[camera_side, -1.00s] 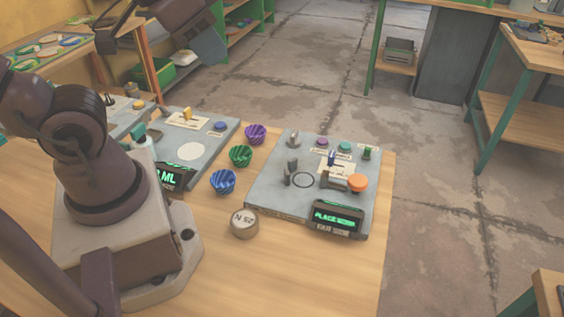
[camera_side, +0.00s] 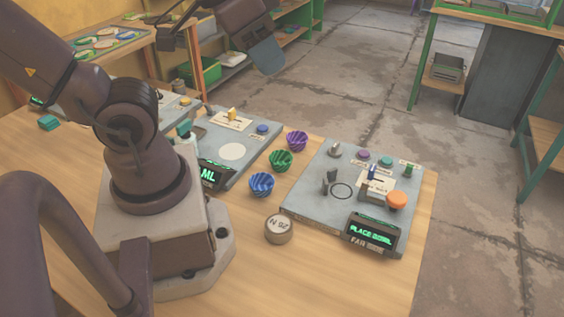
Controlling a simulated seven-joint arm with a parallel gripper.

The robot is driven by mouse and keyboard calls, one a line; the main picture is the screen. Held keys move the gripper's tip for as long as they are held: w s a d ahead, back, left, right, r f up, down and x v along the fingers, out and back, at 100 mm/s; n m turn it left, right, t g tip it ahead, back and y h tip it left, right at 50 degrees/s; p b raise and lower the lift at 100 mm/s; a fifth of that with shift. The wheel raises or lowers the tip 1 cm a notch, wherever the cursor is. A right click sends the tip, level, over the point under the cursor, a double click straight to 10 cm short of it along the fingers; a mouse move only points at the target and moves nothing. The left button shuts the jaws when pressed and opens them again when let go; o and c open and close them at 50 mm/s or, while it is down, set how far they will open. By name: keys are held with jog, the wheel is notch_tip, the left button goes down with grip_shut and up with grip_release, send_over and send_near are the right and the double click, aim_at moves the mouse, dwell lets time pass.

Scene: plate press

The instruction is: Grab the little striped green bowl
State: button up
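The little striped green bowl (camera_side: 281,160) stands on the wooden table between two grey panels. A striped purple bowl (camera_side: 296,141) is just behind it and a striped blue bowl (camera_side: 261,185) just in front. The end of my arm, with what looks like my gripper (camera_side: 266,57), hangs at the top of the view, apart from the bowls and well above them in the picture. Its fingertips cannot be made out, so its opening is unclear. Nothing is seen held in it.
The right panel (camera_side: 312,205) has a black ring, an orange knob (camera_side: 397,200) and a green-lit "PLACE BOWL" display (camera_side: 371,232). A round weight (camera_side: 279,229) stands before it. The left panel (camera_side: 200,155) has a white disc and another display (camera_side: 211,174).

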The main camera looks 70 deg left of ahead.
jog(key=o, duration=0.9)
